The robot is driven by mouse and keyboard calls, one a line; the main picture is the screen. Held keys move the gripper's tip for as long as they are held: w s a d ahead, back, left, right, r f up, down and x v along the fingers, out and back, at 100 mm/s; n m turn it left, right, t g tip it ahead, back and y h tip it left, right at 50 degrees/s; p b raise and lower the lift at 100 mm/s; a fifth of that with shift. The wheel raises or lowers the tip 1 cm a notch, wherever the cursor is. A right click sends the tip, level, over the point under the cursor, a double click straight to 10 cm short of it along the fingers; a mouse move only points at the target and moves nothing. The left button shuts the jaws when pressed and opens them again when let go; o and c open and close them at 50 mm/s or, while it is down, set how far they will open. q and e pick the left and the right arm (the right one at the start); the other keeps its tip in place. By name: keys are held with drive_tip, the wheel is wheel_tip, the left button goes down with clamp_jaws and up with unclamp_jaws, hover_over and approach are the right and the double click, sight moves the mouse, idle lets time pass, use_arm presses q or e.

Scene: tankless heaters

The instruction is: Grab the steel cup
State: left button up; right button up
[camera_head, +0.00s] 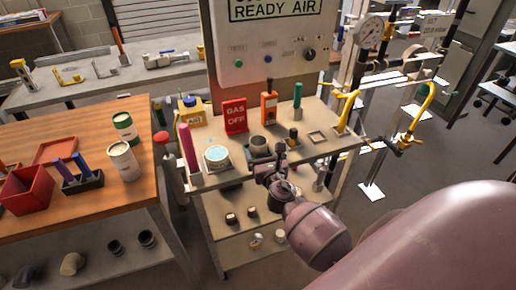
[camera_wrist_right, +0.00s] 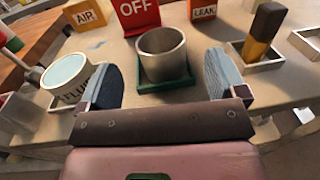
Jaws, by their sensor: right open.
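The steel cup (camera_wrist_right: 162,54) stands upright on a small green square tray (camera_wrist_right: 181,84) in the right wrist view. In the head view the cup (camera_head: 258,145) is on the top shelf of the cart, behind my right gripper. My right gripper (camera_wrist_right: 160,88) is open, with one finger to the left and one to the right of the cup and a gap on each side. The cup looks slightly beyond the fingers. In the head view the right gripper (camera_head: 265,162) partly covers the tray. My left gripper is not visible.
A flux tin (camera_head: 217,157) is left of the cup. A red gas-off sign (camera_head: 235,115) and an orange leak detector (camera_head: 269,106) stand behind it. A green-handled tool (camera_head: 297,101) is to the right. A wooden table (camera_head: 60,218) lies left.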

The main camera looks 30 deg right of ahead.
sight(261, 147)
drive_tip(key=shift+x, duration=2.75)
drive_tip(key=c, duration=1.1)
drive_tip(key=shift+r, duration=0.1)
